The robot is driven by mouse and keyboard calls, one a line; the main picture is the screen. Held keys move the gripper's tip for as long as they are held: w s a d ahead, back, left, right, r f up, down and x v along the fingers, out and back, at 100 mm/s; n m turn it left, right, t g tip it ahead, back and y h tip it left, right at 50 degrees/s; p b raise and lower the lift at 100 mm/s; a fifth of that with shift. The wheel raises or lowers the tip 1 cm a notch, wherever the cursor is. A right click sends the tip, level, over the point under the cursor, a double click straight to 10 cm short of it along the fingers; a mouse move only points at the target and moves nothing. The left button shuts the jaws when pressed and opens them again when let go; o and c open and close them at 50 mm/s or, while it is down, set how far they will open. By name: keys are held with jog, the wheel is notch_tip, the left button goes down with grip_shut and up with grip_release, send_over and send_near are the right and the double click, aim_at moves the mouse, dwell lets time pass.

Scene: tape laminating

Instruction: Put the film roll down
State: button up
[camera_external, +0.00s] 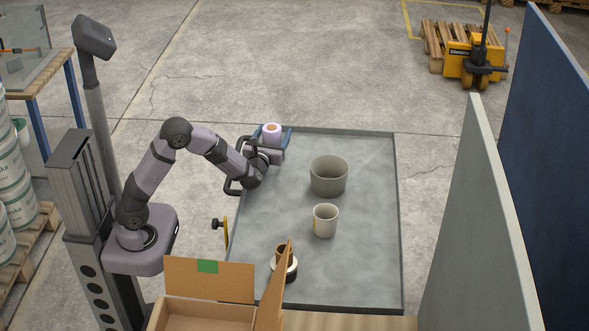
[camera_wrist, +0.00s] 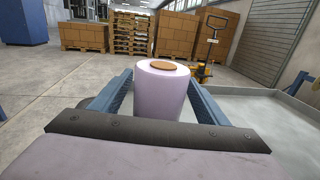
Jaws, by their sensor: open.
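The film roll (camera_external: 272,131) is a pale lilac cylinder with a brown core end. It stands upright near the far left corner of the grey tray table (camera_external: 370,270). In the wrist view the film roll (camera_wrist: 160,92) stands between the two blue fingers. My gripper (camera_external: 273,136) is open around it, and in the wrist view my gripper (camera_wrist: 160,100) has a finger on each side of the roll. A narrow gap seems to show beside the roll. Its lower end is hidden by the gripper body.
A grey-green bin (camera_external: 328,178) and a cream mug-like cup (camera_external: 325,221) stand on the table to the right. A grey panel (camera_external: 470,220) stands at the right. The table's right side is clear.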

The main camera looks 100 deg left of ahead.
aim_at(268, 141)
jog(key=d, duration=0.3)
jog(key=s+d, duration=0.1)
jog(key=d, duration=0.6)
jog(key=shift+s, duration=0.3)
jog(key=shift+s+d+r+p, duration=0.1)
jog(key=shift+s+r+p, duration=0.1)
jog(key=shift+p, duration=0.3)
jog(key=s+d+r+n+g+h+p, duration=0.2)
jog(key=s+d+n+g+h+p, duration=0.1)
jog(key=s+d+n+h+p, duration=0.35)
jog(key=s+d+r+n+g+h+p, duration=0.2)
jog(key=s+d+n+h+p, duration=0.15)
jog(key=s+d+p, duration=0.5)
jog(key=d+r+n+h+p, duration=0.2)
jog(key=d+n+p, duration=0.1)
jog(key=d+p, duration=0.1)
jog(key=d+r+n+t+h+p, duration=0.1)
jog(key=d+r+n+h+p, duration=0.2)
jog(key=d+p, duration=0.2)
jog(key=w+d+r+n+t+h+p, duration=0.1)
jog(key=d+n+p, duration=0.3)
jog(key=d, duration=0.4)
jog(key=shift+r+h+p, duration=0.5)
jog(key=shift+r+h, duration=0.4)
